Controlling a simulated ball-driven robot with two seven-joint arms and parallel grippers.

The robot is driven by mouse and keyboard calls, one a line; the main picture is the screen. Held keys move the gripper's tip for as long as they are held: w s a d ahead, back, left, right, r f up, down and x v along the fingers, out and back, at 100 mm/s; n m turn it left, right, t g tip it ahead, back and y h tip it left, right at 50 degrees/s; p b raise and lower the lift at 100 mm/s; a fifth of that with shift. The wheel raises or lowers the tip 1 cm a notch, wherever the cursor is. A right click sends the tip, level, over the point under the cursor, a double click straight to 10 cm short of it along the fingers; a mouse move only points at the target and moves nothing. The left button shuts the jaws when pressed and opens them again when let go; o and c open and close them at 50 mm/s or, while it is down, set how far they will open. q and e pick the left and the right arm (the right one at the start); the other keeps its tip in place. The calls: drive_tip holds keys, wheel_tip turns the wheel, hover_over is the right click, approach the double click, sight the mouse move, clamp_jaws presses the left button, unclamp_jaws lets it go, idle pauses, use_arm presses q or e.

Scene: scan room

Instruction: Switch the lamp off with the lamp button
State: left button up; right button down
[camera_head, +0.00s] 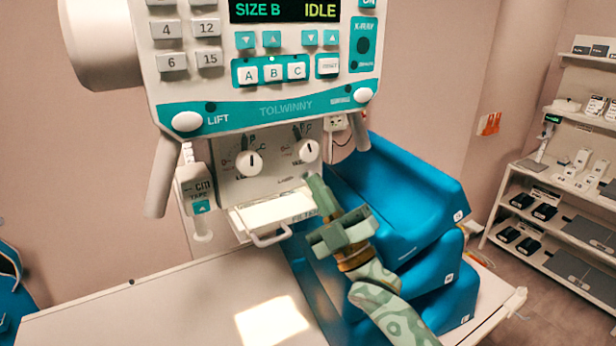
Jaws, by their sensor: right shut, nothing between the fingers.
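The control panel (265,112) hangs at the top middle. A white oval button (362,95) sits at its lower right corner; its label is too small to read, and it may be the lamp button. Another white oval button (188,121) at the lower left is marked LIFT. A bright rectangle of light (272,322) lies on the white table, so the lamp looks lit. My right gripper (316,188) is shut and empty, below the panel and apart from both buttons, in front of the filter tray's right end. My left gripper is not in view.
Two white knobs (249,162) are on the housing below the panel. A white filter tray (275,212) with a handle juts out under them. Blue stacked supports (400,190) stand behind my right arm. The white table (150,310) is clear at left. Shelves (560,200) stand at right.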

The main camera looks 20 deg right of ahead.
drive_tip(key=shift+w, duration=0.4)
idle(1.2)
drive_tip(key=shift+s+a+f, duration=0.1)
drive_tip(key=shift+s+f, duration=0.05)
drive_tip(key=shift+f, duration=0.1)
drive_tip(key=shift+s+f, duration=0.15)
drive_tip(key=shift+s, duration=0.15)
drive_tip(key=shift+s, duration=0.1)
drive_tip(key=shift+s+d+r+p, duration=0.15)
drive_tip(key=shift+s+p, duration=0.15)
drive_tip(key=shift+s, duration=0.5)
drive_tip(key=shift+s+d+p, duration=0.15)
drive_tip(key=shift+s+p, duration=0.1)
drive_tip(key=shift+s, duration=0.55)
drive_tip(key=shift+s+d+r+p, duration=0.15)
drive_tip(key=shift+s+p, duration=0.15)
drive_tip(key=shift+s, duration=0.5)
drive_tip(key=shift+f, duration=0.15)
